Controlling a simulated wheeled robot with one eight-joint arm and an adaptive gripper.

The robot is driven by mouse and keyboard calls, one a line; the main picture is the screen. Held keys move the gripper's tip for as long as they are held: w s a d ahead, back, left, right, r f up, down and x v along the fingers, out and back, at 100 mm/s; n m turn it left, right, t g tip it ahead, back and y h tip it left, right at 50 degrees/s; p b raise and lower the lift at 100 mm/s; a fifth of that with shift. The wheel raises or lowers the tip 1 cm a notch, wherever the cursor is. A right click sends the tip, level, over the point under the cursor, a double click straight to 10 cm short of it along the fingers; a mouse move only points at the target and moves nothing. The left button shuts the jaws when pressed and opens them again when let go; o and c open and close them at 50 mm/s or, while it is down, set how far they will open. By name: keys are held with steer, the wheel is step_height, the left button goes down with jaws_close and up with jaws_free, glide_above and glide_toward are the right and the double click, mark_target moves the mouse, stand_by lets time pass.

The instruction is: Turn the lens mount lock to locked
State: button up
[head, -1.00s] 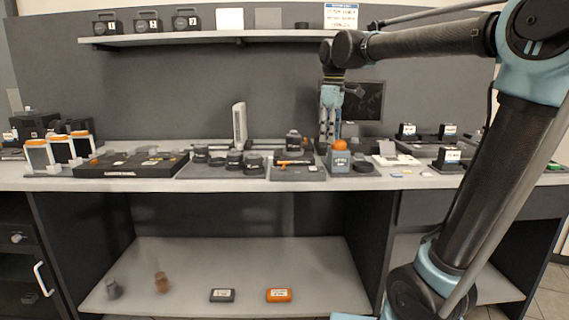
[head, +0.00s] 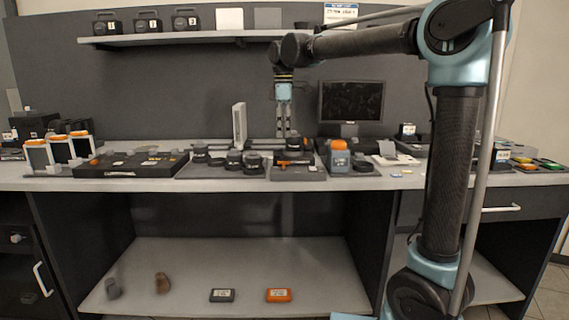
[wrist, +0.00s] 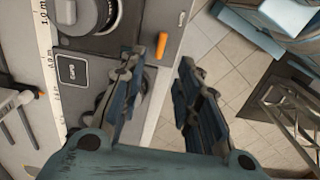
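The lens mount is a grey base (head: 298,175) carrying a black lens (head: 294,146), with an orange lever (head: 285,162) at its front. In the wrist view the lens (wrist: 92,14) is at the upper left. The orange lever (wrist: 161,47) stands on the grey plate near its edge. My gripper (head: 285,134) points down over the lens mount in the head view, its tips close to the lens. In the wrist view my gripper (wrist: 162,64) is open and empty, with the lever showing between the fingertips. I see no contact with the lever.
A grey block with an orange top (head: 339,158) stands just right of the mount. Several black lenses (head: 234,160) sit on a tray to the left. A white upright panel (head: 239,125) and a monitor (head: 351,101) stand behind.

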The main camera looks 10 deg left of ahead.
mark_target(284, 165)
step_height(284, 165, down, 12)
steer(key=shift+r, duration=0.1)
stand_by(0.4)
jaws_close()
